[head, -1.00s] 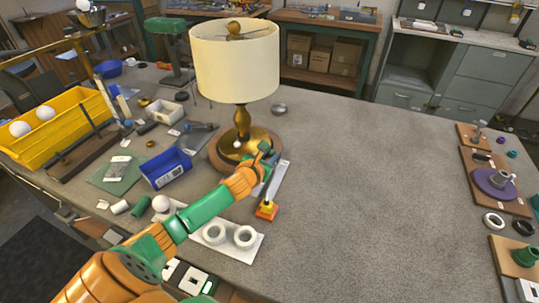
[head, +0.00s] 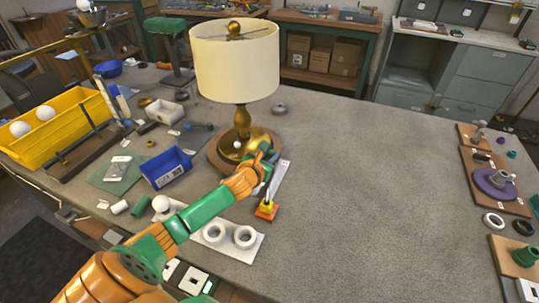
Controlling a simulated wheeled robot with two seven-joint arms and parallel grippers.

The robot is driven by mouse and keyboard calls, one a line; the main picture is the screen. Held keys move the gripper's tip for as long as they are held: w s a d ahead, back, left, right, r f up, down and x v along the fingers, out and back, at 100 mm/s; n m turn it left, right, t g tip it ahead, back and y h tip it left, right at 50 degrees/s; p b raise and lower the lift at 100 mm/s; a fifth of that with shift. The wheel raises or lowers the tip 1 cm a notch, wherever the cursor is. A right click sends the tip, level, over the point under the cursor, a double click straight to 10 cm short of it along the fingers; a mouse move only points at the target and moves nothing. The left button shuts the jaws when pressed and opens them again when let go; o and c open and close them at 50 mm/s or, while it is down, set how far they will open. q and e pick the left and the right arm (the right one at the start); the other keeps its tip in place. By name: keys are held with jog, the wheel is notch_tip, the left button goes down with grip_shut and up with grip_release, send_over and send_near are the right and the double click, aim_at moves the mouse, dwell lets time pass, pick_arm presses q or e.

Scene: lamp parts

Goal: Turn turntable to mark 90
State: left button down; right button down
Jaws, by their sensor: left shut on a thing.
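The round brown turntable (head: 217,158) lies on the grey workbench, left of the middle. A table lamp stands upright on it, with a cream shade (head: 235,70) and a brass base (head: 232,149). My left gripper (head: 267,158) is at the right front rim of the turntable and shut on it. The gripper covers the exact spot that it holds. The mark numbers are too small to read. A pale strip (head: 283,175) lies beside the gripper. My right gripper is not in view.
A blue bin (head: 166,168) stands left of my arm. White rings (head: 244,236) on a white plate lie in front. A yellow-orange piece (head: 266,210) sits close to the gripper. A yellow bin (head: 60,132) is far left. The bench's middle right is clear.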

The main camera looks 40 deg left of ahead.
pick_arm(q)
jog(key=shift+w+d+n+y, duration=0.1)
jog(key=shift+w+n+y, duration=0.3)
jog(key=shift+w+n+g+y+b, duration=0.4)
jog(key=shift+w+n+g+y, duration=0.1)
jog(key=shift+w+n+y, duration=0.55)
jog(key=shift+w+y, duration=0.15)
jog(key=shift+y, duration=0.1)
jog(key=c, duration=0.7)
grip_release()
jog(key=shift+o, duration=0.2)
